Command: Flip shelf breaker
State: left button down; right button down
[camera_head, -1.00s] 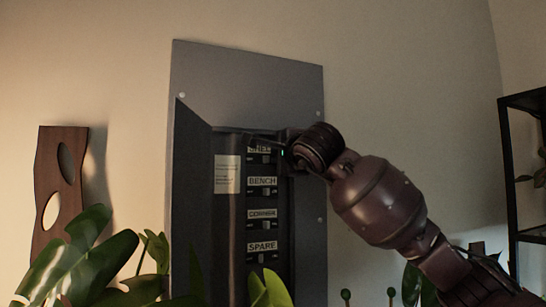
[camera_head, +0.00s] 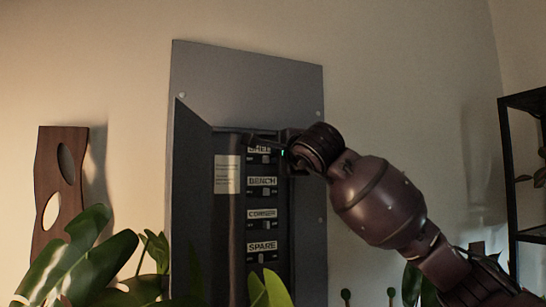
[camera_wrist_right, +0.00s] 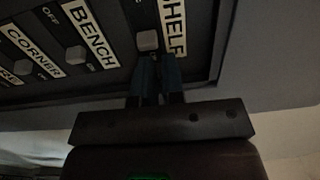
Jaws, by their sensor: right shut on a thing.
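The grey breaker panel (camera_head: 250,75) is mounted on the wall in the head view. Its switch column has labels SHELF, BENCH, CORNER and SPARE from top to bottom. The shelf label (camera_head: 259,149) is at the top, partly covered by my gripper. My right gripper (camera_head: 279,151) reaches in from the right at the top row. In the right wrist view, the shelf breaker (camera_wrist_right: 147,40) is a small light toggle beside its label, right at the tips of my narrow-set right fingers (camera_wrist_right: 158,62). The fingers are shut on it. My left gripper is out of view.
The bench switch (camera_wrist_right: 76,55) and corner switch (camera_wrist_right: 23,67) lie beside the gripper in the right wrist view. Plant leaves (camera_head: 75,260) stand below left, a wooden wall piece (camera_head: 50,180) hangs at left, and a black rack (camera_head: 507,170) stands at right.

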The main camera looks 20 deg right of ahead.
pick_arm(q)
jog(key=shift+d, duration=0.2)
pick_arm(e)
jog(key=shift+w+a+f, duration=0.2)
jog(key=shift+a+f, duration=0.05)
jog(key=shift+a, duration=0.15)
dwell(0.6)
jog(key=shift+a+r, duration=0.1)
jog(key=shift+a, duration=0.5)
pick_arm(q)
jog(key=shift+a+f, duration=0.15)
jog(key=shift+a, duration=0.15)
pick_arm(e)
jog(key=shift+d, duration=0.25)
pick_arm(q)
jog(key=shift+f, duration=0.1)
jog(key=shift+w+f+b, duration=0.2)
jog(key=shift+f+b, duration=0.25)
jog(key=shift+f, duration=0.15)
pick_arm(e)
jog(key=s, duration=0.8)
jog(key=shift+s+a+f, duration=0.15)
jog(key=shift+s+f, duration=0.05)
jog(key=shift+s, duration=0.15)
